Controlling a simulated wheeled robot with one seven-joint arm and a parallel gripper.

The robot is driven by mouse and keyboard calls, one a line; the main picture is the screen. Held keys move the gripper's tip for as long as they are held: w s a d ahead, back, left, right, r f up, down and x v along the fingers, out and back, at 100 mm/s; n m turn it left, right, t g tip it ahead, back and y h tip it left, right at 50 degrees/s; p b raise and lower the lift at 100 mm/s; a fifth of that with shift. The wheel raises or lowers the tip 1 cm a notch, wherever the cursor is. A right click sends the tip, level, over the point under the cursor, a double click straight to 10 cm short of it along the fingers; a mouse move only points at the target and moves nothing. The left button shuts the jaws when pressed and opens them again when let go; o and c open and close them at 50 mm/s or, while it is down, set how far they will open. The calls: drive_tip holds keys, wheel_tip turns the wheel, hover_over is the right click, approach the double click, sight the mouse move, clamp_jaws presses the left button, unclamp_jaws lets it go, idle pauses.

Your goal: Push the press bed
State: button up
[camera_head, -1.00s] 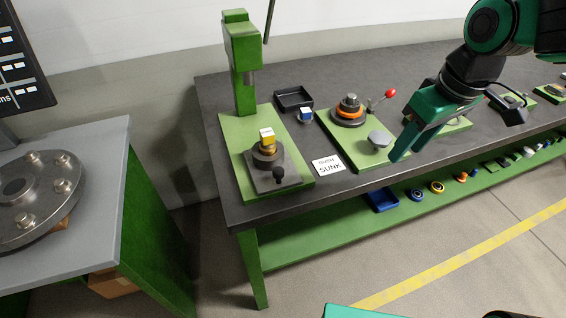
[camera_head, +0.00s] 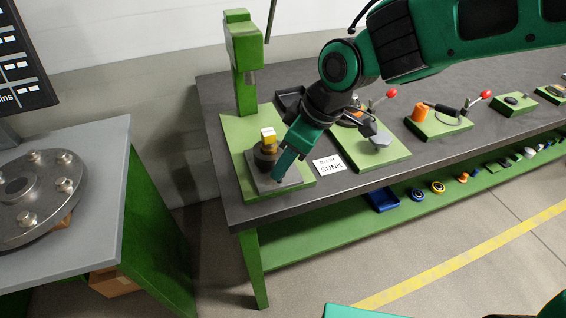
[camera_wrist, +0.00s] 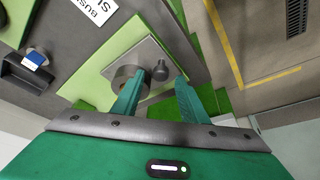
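The press bed (camera_head: 258,184) is a grey square plate on the green press base. My gripper (camera_head: 279,178) is over the front right part of the plate. In the wrist view its two fingers (camera_wrist: 160,80) are spread apart with the knob showing between their tips. I cannot tell whether they touch it. The knob is hidden behind the gripper in the head view.
The green press column (camera_head: 243,70) rises behind the bed. Green fixtures with red-knobbed levers (camera_head: 486,94) stand farther right. A dark tray (camera_head: 288,98) with a small blue-and-white part (camera_wrist: 37,58) sits behind.

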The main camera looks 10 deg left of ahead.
drive_tip(key=shift+x, duration=1.2)
